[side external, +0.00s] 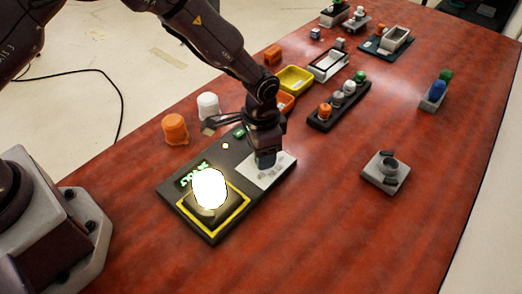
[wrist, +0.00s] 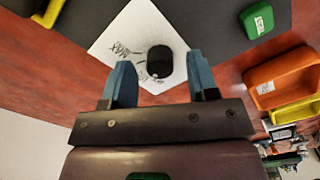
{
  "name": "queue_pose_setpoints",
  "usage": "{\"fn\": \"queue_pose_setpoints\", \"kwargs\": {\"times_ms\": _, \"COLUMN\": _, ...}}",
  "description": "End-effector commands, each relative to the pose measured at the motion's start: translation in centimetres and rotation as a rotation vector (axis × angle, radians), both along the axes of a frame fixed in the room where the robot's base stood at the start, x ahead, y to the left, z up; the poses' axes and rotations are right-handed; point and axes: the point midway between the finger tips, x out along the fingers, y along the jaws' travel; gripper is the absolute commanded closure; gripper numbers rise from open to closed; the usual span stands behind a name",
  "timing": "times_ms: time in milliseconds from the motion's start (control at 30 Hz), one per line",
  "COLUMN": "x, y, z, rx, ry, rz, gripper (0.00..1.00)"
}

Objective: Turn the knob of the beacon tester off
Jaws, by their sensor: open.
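The beacon tester (side external: 222,222) is a dark flat panel on the red wooden table. Its beacon (side external: 209,188) glows bright white inside a yellow square border, beside lit green lettering. A white plate (side external: 280,174) with dark markings covers its right end. In the wrist view the black knob (wrist: 160,60) stands on this plate (wrist: 124,32), with "MAX" lettering near it. My gripper (side external: 265,161) is over the plate and hides the knob in the side view. Its blue fingers are open, one to each side of the knob in the wrist view; I cannot tell whether they touch it.
Orange (side external: 174,129) and white (side external: 208,105) round pieces stand behind the tester. Orange and yellow bins (side external: 294,79) and a dark rack of coloured knobs (side external: 339,105) lie beyond my gripper. A grey fixture (side external: 386,172) stands at right. The front table area is clear.

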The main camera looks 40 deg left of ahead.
Motion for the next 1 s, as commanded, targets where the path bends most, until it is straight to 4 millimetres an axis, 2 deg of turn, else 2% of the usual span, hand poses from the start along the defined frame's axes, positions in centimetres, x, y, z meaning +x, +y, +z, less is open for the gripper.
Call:
{"fn": "queue_pose_setpoints", "kwargs": {"times_ms": 133, "x": 0.0, "y": 0.01, "z": -0.91, "rx": 0.0, "ry": -0.001, "rz": 0.0, "gripper": 0.46}}
{"fn": "queue_pose_setpoints", "kwargs": {"times_ms": 400, "x": 0.0, "y": 0.01, "z": -1.01, "rx": 0.0, "ry": -0.001, "rz": 0.0, "gripper": 0.46}}
{"fn": "queue_pose_setpoints", "kwargs": {"times_ms": 467, "x": 0.01, "y": 0.02, "z": -1.0, "rx": 0.0, "ry": -0.001, "rz": 0.0, "gripper": 0.58}}
{"fn": "queue_pose_setpoints", "kwargs": {"times_ms": 633, "x": 0.0, "y": 0.01, "z": -0.98, "rx": 0.0, "ry": -0.001, "rz": 0.0, "gripper": 0.95}}
{"fn": "queue_pose_setpoints", "kwargs": {"times_ms": 1000, "x": 0.0, "y": 0.01, "z": -0.96, "rx": 0.0, "ry": 0.0, "rz": 0.061, "gripper": 0.95}}
